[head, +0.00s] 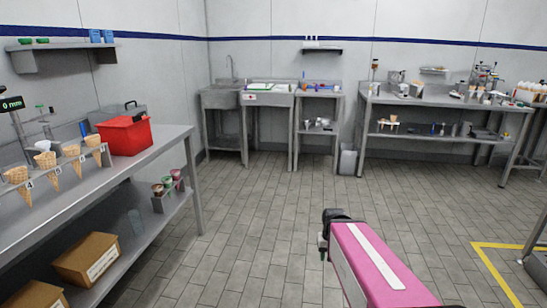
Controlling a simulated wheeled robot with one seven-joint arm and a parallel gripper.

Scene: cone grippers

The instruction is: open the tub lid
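No tub with a lid can be made out for certain. A red box (125,136) with a dark handle above it stands on the left steel bench; I cannot tell whether it is the tub or whether it has a lid. Several small coloured cups (167,186) sit in a holder on the shelf below. My gripper (324,250) is at the far end of my pink arm, over the open floor, well to the right of the bench and apart from everything. Its fingers are small and dark, and I cannot tell their opening.
Waffle cones (46,161) stand in a labelled rack on the left bench (164,143). Cardboard boxes (87,258) lie on its lower shelf. A sink (222,99) and a cluttered steel table (430,101) line the back wall. The tiled floor between is clear.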

